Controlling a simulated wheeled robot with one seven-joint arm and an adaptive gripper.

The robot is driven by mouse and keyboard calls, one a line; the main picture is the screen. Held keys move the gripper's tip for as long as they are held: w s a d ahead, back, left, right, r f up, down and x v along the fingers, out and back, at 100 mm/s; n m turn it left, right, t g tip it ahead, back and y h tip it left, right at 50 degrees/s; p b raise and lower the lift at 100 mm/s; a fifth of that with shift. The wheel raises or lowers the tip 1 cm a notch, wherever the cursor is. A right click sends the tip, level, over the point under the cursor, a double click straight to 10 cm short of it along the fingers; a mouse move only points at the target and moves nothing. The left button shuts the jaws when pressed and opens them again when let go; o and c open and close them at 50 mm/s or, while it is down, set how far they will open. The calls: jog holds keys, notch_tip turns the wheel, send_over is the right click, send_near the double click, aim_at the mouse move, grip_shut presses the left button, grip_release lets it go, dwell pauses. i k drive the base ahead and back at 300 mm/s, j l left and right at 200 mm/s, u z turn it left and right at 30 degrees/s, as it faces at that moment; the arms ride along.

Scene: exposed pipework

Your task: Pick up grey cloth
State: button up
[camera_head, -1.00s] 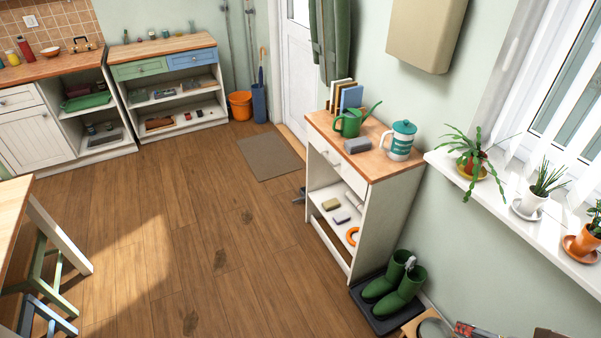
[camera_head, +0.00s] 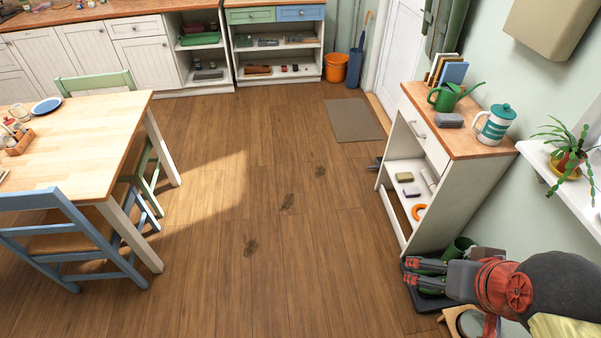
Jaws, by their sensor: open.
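A small grey folded item (camera_head: 449,120), which looks like the grey cloth, lies on the wooden top of the white cabinet (camera_head: 480,137) at the right. It lies in front of the green watering can (camera_head: 446,97) and left of a white and teal lidded jug (camera_head: 495,124). My gripper (camera_head: 410,272) is at the lower right, pointing left, over the green boots and dark tray. It is open and nothing shows between its fingers. In the picture it is well below the grey item and apart from it. The gripper hides part of the boots.
Books (camera_head: 449,72) stand at the back of the cabinet top. A table (camera_head: 85,115) with a blue chair (camera_head: 70,235) and a green chair is at the left. A windowsill with a plant (camera_head: 566,155) is at the right. The wooden floor between is clear, with dark patches.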

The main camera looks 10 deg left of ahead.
aim_at(442, 120)
jog(key=i+j+z, duration=0.25)
jog(key=i+j, duration=0.15)
jog(key=i, duration=0.55)
jog(key=i+j+z, duration=0.2)
jog(key=i+j, duration=0.35)
jog(key=i, duration=0.3)
jog(key=i+j+z, duration=0.25)
jog(key=i+j, duration=0.5)
jog(key=i, duration=0.1)
